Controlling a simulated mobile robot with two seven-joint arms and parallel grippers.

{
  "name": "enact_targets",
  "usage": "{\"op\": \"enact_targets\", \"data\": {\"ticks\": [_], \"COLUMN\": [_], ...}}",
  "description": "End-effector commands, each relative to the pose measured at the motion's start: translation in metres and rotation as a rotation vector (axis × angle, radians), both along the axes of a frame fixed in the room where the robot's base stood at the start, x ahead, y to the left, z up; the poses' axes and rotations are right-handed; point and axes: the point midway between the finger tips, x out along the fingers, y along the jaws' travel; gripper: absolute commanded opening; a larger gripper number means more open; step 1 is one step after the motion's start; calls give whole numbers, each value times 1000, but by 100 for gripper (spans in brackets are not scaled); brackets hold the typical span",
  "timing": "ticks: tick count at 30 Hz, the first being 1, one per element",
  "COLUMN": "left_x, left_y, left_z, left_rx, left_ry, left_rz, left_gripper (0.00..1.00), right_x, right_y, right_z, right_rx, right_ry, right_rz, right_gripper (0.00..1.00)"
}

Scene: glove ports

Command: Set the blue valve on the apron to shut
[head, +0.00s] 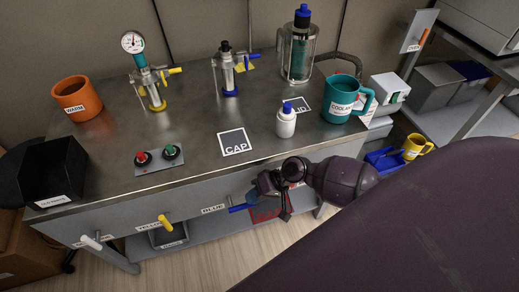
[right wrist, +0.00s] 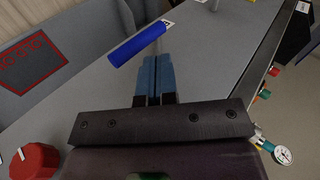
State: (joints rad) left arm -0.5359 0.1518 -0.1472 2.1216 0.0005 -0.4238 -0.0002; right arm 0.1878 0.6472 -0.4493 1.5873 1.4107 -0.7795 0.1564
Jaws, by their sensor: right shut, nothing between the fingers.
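The blue valve handle (head: 239,208) sticks out of the bench's front apron (head: 190,212), to the right of the BLUE label. In the head view it lies roughly sideways. My right gripper (head: 254,197) is right beside the handle's right end and partly covers the valve's mount. In the right wrist view the blue handle (right wrist: 137,43) lies just beyond and left of the shut, empty blue fingertips (right wrist: 156,62). I cannot tell whether they touch it. My left gripper is not in view.
A yellow valve handle (head: 165,222) and a white one (head: 91,242) stick out farther left on the apron. A red knob (right wrist: 34,160) is near the gripper in the wrist view. The bench top holds a white bottle (head: 286,124) and a teal mug (head: 338,100).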

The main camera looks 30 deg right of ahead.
Motion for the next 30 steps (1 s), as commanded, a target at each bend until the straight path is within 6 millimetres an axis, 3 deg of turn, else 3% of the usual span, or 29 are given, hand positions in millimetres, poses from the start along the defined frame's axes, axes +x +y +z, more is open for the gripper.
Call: {"op": "enact_targets", "data": {"ticks": [1, 5, 15, 21, 30], "left_x": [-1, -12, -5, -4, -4], "left_y": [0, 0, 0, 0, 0], "left_z": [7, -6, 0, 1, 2], "left_rx": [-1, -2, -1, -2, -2], "left_ry": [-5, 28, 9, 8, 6], "left_rz": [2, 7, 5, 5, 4], "left_gripper": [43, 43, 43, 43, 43], "right_x": [2, -11, -27, -31, -34], "right_y": [0, -26, -71, -81, -79], "right_z": [15, 19, 44, 50, 49], "right_rx": [1, -3, 0, 1, -6], "right_ry": [-10, 1, 0, 1, -7], "right_rz": [0, 0, 0, 0, 0], "right_gripper": [0, 0, 0, 0, 0]}}
